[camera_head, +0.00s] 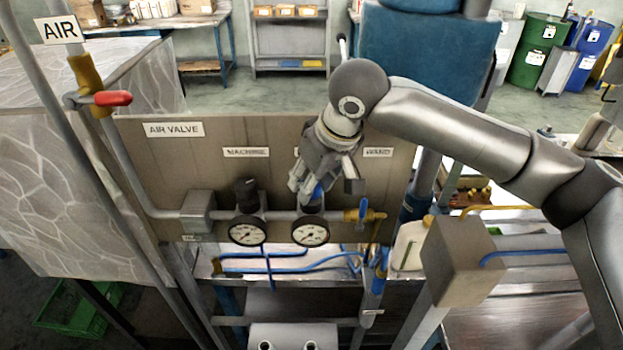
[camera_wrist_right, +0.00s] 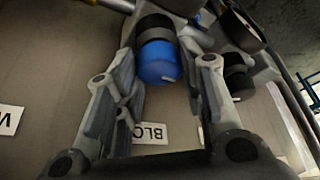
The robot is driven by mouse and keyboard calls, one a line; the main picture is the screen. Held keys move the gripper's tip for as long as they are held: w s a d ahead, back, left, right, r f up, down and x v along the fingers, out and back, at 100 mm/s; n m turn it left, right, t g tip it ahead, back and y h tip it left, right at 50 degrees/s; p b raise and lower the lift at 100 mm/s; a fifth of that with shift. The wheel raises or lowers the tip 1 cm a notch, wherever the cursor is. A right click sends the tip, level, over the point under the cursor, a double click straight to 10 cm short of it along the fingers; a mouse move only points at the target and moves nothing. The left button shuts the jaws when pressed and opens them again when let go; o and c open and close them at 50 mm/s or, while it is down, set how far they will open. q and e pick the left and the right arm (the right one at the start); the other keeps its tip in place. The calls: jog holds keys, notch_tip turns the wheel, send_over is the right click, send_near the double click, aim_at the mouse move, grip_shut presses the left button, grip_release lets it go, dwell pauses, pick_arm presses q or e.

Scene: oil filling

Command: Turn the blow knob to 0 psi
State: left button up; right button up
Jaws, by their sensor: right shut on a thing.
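The blow knob is a blue cap on a black body above the right of two round white gauges. In the head view a small part of the blue knob (camera_head: 318,191) shows between the fingers. In the right wrist view the knob (camera_wrist_right: 158,63) sits between the two fingers. My right gripper (camera_head: 311,187) comes down from above and is shut on the knob. The right gauge (camera_head: 311,232) is just below it; its needle is too small to read surely. My left gripper is out of view.
A black knob (camera_head: 246,189) and the left gauge (camera_head: 248,231) stand beside it on the same pipe. A yellow valve with a blue lever (camera_head: 363,211) is close on the right. The panel (camera_head: 215,155) is right behind. A red handle (camera_head: 112,98) is at far left.

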jog(key=n+g, duration=0.1)
jog(key=n, duration=0.1)
jog(key=n+g+y, duration=0.1)
jog(key=n, duration=0.2)
jog(key=shift+w+n, duration=0.1)
jog(key=shift+n, duration=0.2)
jog(key=shift+w+d+n+g, duration=0.1)
jog(key=shift+n+g, duration=0.7)
jog(key=shift+n, duration=1.3)
jog(key=o, duration=1)
jog(key=shift+y, duration=0.3)
jog(key=shift+o, duration=0.2)
jog(key=shift+r, duration=0.1)
